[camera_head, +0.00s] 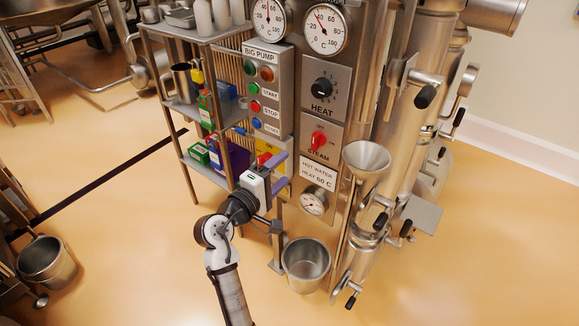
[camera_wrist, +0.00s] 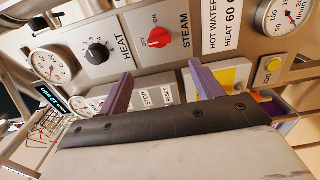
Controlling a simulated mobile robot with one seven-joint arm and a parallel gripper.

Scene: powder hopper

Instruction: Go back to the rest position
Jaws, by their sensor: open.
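My gripper (camera_head: 283,170) is in front of the lower left part of the control panel (camera_head: 296,181). Its two purple fingers are spread apart with nothing between them. In the wrist view the open fingers (camera_wrist: 161,70) point at the panel face, with the black HEAT knob (camera_wrist: 97,52) and the red STEAM knob (camera_wrist: 157,38) beyond them. I cannot tell how far the fingertips are from the panel. My gripper partly hides a yellow plate (camera_head: 268,150) with a red part.
A shelf rack (camera_head: 185,105) with bottles and boxes stands left of the panel. A steel funnel (camera_head: 366,158) and pipes with black-handled valves are at right. A steel bucket (camera_head: 305,265) stands below the panel. Another bucket (camera_head: 45,262) is at far left. Floor (camera_head: 120,240) between is clear.

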